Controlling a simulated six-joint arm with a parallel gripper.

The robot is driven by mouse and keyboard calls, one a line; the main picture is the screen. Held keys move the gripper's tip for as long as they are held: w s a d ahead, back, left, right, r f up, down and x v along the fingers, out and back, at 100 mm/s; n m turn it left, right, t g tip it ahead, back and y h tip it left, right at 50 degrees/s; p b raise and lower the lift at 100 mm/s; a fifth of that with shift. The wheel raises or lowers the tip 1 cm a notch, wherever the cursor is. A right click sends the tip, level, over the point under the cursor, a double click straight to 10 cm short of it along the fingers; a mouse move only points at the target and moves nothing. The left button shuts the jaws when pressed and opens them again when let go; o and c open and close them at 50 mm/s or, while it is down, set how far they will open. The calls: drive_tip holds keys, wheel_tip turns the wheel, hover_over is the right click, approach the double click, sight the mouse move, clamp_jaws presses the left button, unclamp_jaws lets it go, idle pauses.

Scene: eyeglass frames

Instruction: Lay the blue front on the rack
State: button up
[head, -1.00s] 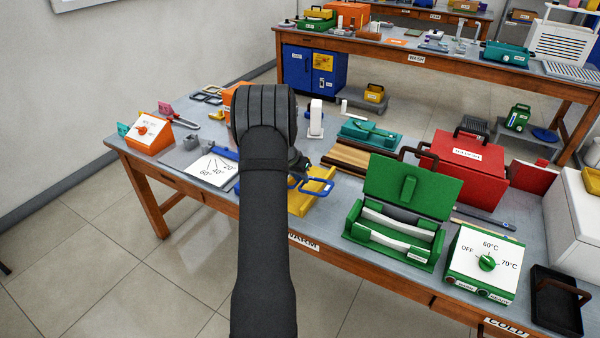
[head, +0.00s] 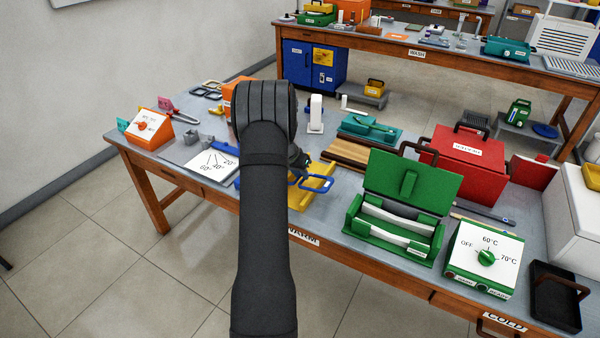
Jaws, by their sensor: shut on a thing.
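The blue front (head: 321,187) is a pair of blue lens rims, partly hidden behind my arm. My gripper (head: 298,168) shows only in part beside the dark forearm, and it is shut on the blue front. The front is over a yellow stand (head: 300,202), which may be the rack; I cannot tell whether they touch. The fingertips are largely hidden.
A green open box (head: 393,250) with white bars stands to the right, with a green temperature dial box (head: 482,262) beside it. A teal case (head: 370,129) and a red case (head: 462,152) stand behind. Dark frames (head: 208,90) lie at the back left.

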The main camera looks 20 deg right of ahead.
drive_tip(key=shift+f, duration=0.3)
drive_tip(key=o, duration=1.1)
drive_tip(key=v, duration=1.7)
drive_tip(key=shift+r, duration=0.2)
drive_tip(key=x, duration=1.7)
drive_tip(key=shift+f, duration=0.2)
drive_tip(key=shift+r, duration=0.1)
